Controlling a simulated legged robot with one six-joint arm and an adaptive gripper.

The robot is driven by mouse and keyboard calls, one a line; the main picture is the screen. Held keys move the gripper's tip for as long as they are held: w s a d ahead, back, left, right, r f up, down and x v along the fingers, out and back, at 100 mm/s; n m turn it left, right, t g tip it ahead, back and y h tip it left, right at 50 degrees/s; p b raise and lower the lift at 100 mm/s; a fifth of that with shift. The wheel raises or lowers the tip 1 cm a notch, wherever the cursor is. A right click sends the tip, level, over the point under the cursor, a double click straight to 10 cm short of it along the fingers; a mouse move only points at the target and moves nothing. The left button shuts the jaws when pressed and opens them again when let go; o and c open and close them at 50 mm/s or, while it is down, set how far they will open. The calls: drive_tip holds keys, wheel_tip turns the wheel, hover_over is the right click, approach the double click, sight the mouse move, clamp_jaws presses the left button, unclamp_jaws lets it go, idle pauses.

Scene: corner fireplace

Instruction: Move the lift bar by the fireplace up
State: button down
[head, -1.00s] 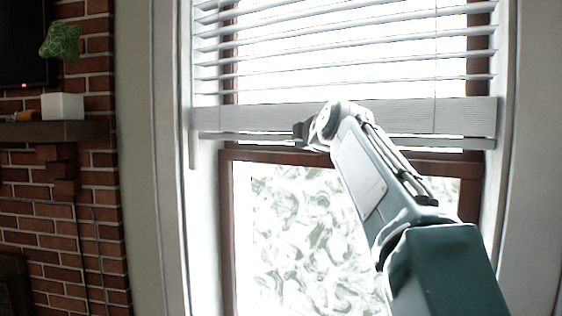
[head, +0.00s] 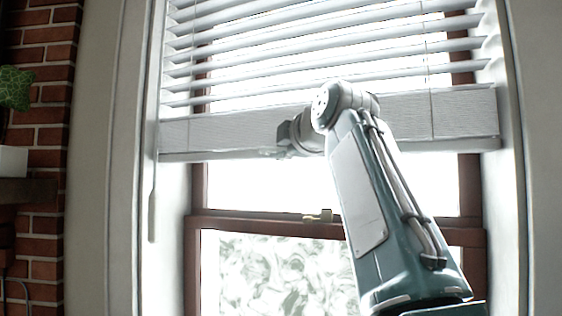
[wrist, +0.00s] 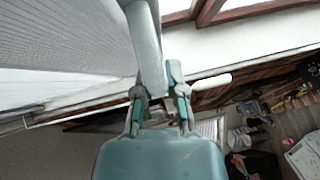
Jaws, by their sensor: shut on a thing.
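The lift bar (head: 225,155) is the pale bottom rail of the white window blind (head: 225,128), below a stack of gathered slats. It hangs roughly level, with a bright gap of glass between it and the brown sash rail below. My gripper (head: 285,146) is at the bar, left of its middle, partly hidden by my wrist. In the wrist view the bar (wrist: 146,45) runs between the two fingers of my gripper (wrist: 158,86), which is shut on it.
The brown window sash rail (head: 260,226) with a small brass latch (head: 318,216) lies below the bar. A thin wand (head: 152,215) hangs at the left. The brick fireplace wall (head: 40,100) with a mantel (head: 28,190) and potted plant (head: 14,88) is at far left.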

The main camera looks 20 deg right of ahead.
drive_tip(key=shift+r, duration=0.1)
drive_tip(key=c, duration=0.7)
unclamp_jaws()
drive_tip(key=shift+a, duration=0.1)
drive_tip(key=shift+s, duration=0.15)
drive_tip(key=s, duration=0.3)
drive_tip(key=s+r, duration=0.1)
drive_tip(key=s, duration=0.3)
drive_tip(key=s+d, duration=0.1)
drive_tip(key=s, duration=0.3)
drive_tip(key=shift+s+r, duration=0.25)
drive_tip(key=shift+r, duration=0.05)
